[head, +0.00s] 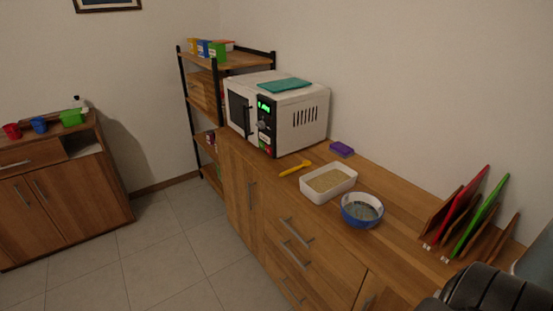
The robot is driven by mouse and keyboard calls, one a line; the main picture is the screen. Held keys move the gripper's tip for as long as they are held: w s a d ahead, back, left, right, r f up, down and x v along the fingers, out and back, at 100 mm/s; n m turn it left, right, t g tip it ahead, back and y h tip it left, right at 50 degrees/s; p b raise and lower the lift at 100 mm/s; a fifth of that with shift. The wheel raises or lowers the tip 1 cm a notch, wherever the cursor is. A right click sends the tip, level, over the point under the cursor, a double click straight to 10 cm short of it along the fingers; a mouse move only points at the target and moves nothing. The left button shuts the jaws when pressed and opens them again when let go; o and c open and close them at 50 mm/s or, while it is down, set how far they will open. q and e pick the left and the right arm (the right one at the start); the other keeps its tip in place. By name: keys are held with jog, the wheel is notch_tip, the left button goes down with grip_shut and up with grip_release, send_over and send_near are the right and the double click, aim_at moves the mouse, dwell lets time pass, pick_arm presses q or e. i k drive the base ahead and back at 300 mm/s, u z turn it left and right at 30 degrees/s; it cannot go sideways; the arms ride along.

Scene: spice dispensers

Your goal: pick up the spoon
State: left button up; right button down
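A yellow spoon (295,168) lies on the wooden counter (390,205), in front of the microwave and close to the counter's front edge. It lies just left of a white rectangular container (322,195) with a beige filling, with a small gap between them. Nothing covers the spoon. Neither of my grippers shows in the head view.
A white microwave (300,115) with a teal cloth on top stands behind the spoon. A purple sponge (341,149) and a blue bowl (362,212) are nearby. A rack holds boards (480,215) at right. A dark, cut-off thing (490,292) fills the lower right corner.

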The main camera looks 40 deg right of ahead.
aim_at(306, 164)
jog(key=z, duration=0.25)
jog(key=i, duration=0.8)
jog(key=z, duration=1.3)
jog(key=i, duration=0.7)
jog(key=z, duration=0.8)
